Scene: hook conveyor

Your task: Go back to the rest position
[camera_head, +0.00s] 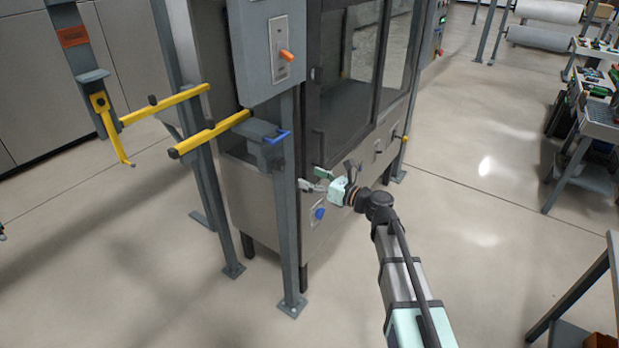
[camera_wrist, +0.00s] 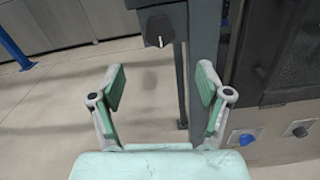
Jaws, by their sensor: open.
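My gripper (camera_head: 312,178) is in front of the grey machine cabinet (camera_head: 250,195), close to its front panel and beside a grey post. In the wrist view my gripper (camera_wrist: 161,82) has its two green-padded fingers spread wide with nothing between them. My arm reaches up to it from the lower right in the head view. Past the fingertips, the wrist view shows a grey post with a black knob (camera_wrist: 159,31). A blue knob (camera_wrist: 247,139) and another dark knob (camera_wrist: 301,130) are on the panel to the right of the fingers.
A control box with an orange lever (camera_head: 287,55) stands on the post above a blue lever (camera_head: 277,137). Two yellow bars, one upper (camera_head: 165,104) and one lower (camera_head: 208,134), stick out left. Open floor (camera_head: 470,190) lies right of the arm, before a tool bench (camera_head: 603,122).

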